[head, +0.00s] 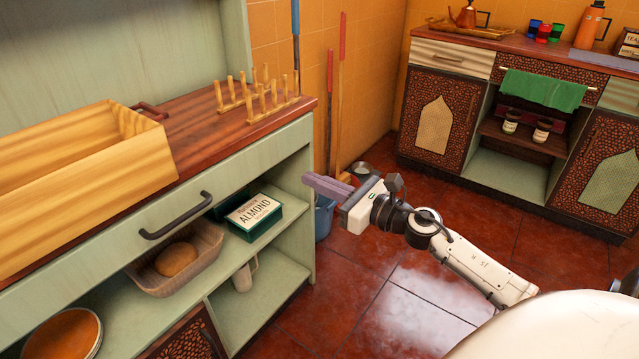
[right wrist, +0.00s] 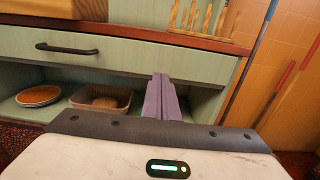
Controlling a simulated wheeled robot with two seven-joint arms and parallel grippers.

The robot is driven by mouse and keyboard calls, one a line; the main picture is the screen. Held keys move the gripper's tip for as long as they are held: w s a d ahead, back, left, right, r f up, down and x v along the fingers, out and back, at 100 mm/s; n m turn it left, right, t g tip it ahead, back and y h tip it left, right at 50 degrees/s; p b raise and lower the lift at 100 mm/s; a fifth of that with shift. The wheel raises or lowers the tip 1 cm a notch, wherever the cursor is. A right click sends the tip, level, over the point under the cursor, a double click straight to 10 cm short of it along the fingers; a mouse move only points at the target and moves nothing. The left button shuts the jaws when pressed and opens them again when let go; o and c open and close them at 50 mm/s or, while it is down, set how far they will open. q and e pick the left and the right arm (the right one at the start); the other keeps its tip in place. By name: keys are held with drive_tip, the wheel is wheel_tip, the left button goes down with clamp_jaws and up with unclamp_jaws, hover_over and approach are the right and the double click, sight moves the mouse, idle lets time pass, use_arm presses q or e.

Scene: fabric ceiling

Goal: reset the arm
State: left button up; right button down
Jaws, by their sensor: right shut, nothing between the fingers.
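My right arm (head: 475,265) reaches in from the lower right in the head view. Its gripper (head: 312,183) has purple fingers and is held in the air, in front of the right end of the green cabinet. The fingers are shut with nothing between them. The right wrist view shows the same shut fingers (right wrist: 161,80) pointing toward the cabinet front, below the wooden counter edge. My left gripper is not in either view.
The green cabinet (head: 190,222) holds a bread basket (head: 205,265), an almond box (head: 253,217) and a mug (head: 245,275). A wooden crate (head: 70,165) and a peg rack (head: 270,108) stand on top. A blue bucket (head: 323,220) stands beside it.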

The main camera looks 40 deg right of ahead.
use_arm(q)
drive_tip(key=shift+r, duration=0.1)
use_arm(e)
drive_tip(key=shift+s+d, duration=0.1)
drive_tip(key=shift+s, duration=0.2)
